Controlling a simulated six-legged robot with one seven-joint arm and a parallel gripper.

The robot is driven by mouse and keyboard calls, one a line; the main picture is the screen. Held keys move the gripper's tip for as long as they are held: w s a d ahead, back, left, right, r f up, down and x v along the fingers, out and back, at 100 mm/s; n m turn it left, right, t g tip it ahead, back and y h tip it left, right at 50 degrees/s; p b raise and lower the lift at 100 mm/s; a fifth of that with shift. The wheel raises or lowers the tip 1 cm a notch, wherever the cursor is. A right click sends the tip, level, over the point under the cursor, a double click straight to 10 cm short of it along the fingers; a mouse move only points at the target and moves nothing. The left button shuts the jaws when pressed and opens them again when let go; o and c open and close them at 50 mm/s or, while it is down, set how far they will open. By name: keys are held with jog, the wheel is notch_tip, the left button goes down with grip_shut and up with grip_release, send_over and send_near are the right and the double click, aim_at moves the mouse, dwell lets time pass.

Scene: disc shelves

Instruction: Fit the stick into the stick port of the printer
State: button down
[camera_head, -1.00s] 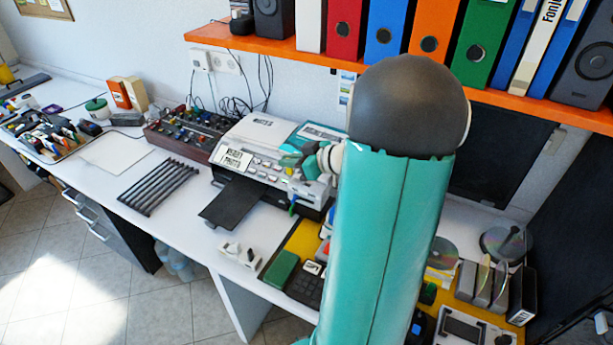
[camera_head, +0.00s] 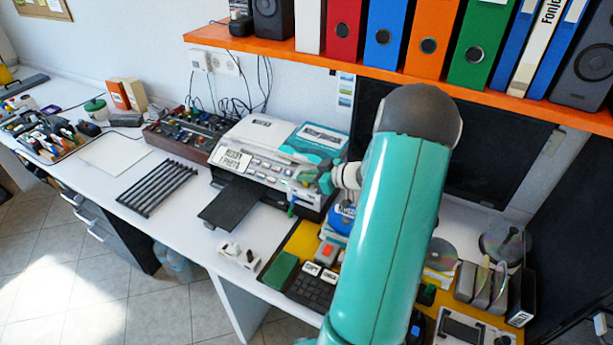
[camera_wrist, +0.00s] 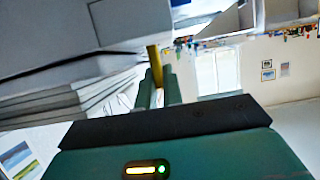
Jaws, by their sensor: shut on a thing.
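The white and grey printer (camera_head: 265,160) stands on the white table, its dark tray out in front. My gripper (camera_head: 306,176) is at the printer's right front in the head view, with my arm coming in from the right. In the wrist view my gripper (camera_wrist: 158,88) is shut on a slim yellow stick (camera_wrist: 155,65), which points away from the fingers. A large grey-white body, likely the printer's side (camera_wrist: 60,40), is left of the stick, seemingly close. The stick port cannot be made out, and I cannot tell whether the stick touches the printer.
A small blue-green piece (camera_head: 292,206) shows at the printer's front. A yellow mat (camera_head: 303,238) with a dark keypad (camera_head: 312,290) lies to the right. A black rack (camera_head: 158,188) lies left. An orange shelf (camera_head: 300,48) with binders hangs above. Discs (camera_head: 441,253) stand behind my arm.

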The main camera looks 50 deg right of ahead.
jog(key=shift+f, duration=0.15)
jog(key=c, duration=1.5)
grip_release()
jog(key=shift+c, duration=0.2)
